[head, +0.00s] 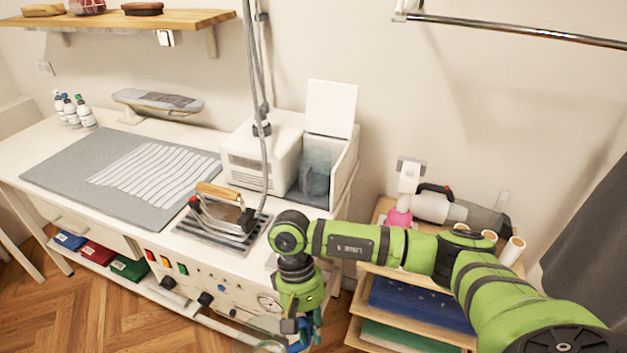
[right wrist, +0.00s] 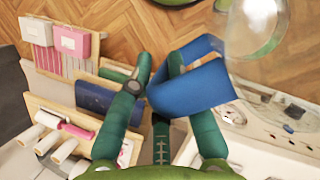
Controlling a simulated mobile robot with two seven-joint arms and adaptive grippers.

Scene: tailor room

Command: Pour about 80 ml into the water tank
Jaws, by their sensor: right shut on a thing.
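The water tank (head: 313,178) is a translucent bin at the right side of a white steam station on the table, under a raised white lid (head: 331,108). My right gripper (head: 306,332) hangs low in front of the table's front edge, below and apart from the tank. In the right wrist view my right gripper (right wrist: 160,72) is shut on the blue handle (right wrist: 192,88) of a clear jug (right wrist: 258,35). The jug's clear body shows only faintly at the bottom of the head view (head: 272,346). Its water level cannot be told. My left gripper is not in view.
An iron (head: 222,212) with a wooden handle stands on a metal rest, with a grey hose rising behind it. A striped cloth (head: 155,172) lies on a grey mat. A wooden shelf unit (head: 365,285) with folded fabrics stands right of the table, under my right arm.

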